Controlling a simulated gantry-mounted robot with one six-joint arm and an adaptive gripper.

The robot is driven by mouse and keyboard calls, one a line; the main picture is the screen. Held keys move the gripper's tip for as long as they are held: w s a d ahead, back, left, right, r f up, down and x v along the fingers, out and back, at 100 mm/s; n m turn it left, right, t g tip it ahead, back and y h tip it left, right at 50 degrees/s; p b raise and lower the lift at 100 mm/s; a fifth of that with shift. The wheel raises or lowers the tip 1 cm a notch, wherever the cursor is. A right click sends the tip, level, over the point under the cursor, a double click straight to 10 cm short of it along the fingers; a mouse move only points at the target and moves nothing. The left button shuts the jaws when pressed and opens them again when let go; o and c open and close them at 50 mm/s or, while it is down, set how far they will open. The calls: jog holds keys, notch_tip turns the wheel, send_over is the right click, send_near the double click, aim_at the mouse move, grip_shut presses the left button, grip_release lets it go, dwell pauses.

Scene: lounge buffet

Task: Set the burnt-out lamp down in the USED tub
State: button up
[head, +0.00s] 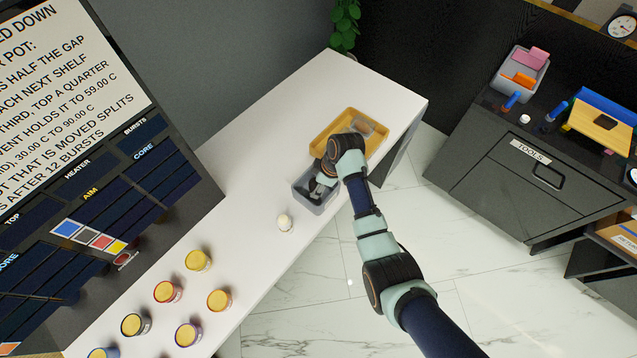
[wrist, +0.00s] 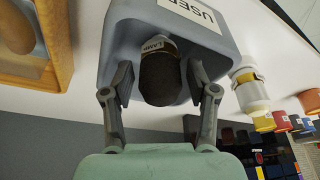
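The grey USED tub (head: 306,201) stands near the edge of the white counter; its lettered label shows in the wrist view (wrist: 195,12). The burnt-out lamp (wrist: 160,82) has a dark brown bulb and a pale collar lettered LAMP. It appears to be inside the tub, bulb end toward my wrist camera; its lower end is hidden. My gripper (wrist: 161,75) is open, with one finger on each side of the lamp and narrow gaps visible between. In the head view my gripper (head: 320,184) reaches down into the tub, and the lamp cannot be made out there.
A yellow tray (head: 322,138) holding a grey item stands just behind the tub. A small white and gold object (head: 284,223) stands in front of the tub. Several yellow-topped pots (head: 198,260) are at the lower left.

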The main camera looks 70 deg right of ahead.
jog(key=p+v, duration=0.2)
jog(key=v, duration=1)
jog(key=shift+r, duration=0.2)
